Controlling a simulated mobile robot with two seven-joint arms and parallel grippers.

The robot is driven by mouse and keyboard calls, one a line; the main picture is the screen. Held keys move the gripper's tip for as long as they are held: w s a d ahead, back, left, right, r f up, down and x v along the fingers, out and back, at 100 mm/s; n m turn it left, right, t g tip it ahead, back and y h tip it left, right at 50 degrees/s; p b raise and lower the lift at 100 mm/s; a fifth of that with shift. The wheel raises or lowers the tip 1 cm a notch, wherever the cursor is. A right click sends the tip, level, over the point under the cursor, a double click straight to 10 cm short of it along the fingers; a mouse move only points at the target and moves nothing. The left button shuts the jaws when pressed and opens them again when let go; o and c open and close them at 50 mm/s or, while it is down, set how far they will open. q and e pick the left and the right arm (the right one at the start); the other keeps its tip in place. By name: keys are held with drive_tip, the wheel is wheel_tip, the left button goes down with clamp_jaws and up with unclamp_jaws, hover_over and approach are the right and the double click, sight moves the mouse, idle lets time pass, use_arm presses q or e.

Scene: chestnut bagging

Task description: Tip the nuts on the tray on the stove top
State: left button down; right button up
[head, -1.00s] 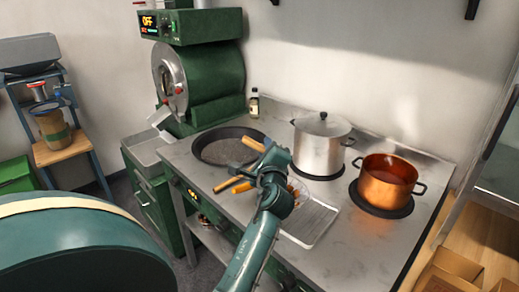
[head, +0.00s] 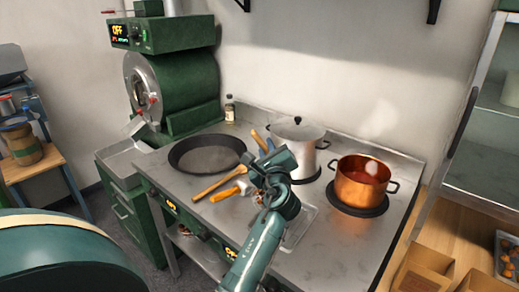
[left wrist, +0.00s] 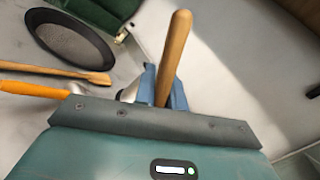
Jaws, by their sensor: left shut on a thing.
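My left gripper (head: 270,168) is over the stove top in the head view. It is shut on a wooden handle (head: 257,139), which sticks up between its blue fingers in the left wrist view (left wrist: 175,50). The far end of the held tool is hidden behind the gripper and arm. A flat metal tray (head: 301,229) lies on the stove top (head: 340,238), just right of my forearm and partly covered by it. A few small brown bits (head: 259,197) show beside the gripper; I cannot tell what holds them. My right gripper is not in view.
A wooden-handled tool (head: 217,184) and an orange-handled tool (head: 226,194) lie left of the gripper. A dark pan (head: 207,153) is behind them. A lidded steel pot (head: 296,152) and a copper pot (head: 362,184) stand close behind and right. A green roaster (head: 178,88) stands left.

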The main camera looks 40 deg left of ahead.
use_arm(q)
drive_tip(key=w+d+f+m+h+b, duration=0.1)
drive_tip(key=w+d+f+m, duration=0.4)
drive_tip(key=d+m, duration=0.3)
drive_tip(key=w+d+f+m+t+b, duration=0.1)
drive_tip(key=w+d+f+m+b, duration=0.1)
drive_tip(key=w+d+f+m, duration=0.3)
drive_tip(key=shift+w+d+m+t+h, duration=0.3)
drive_tip(key=shift+w+d+m+h, duration=0.1)
drive_tip(key=shift+w+d+m, duration=1.25)
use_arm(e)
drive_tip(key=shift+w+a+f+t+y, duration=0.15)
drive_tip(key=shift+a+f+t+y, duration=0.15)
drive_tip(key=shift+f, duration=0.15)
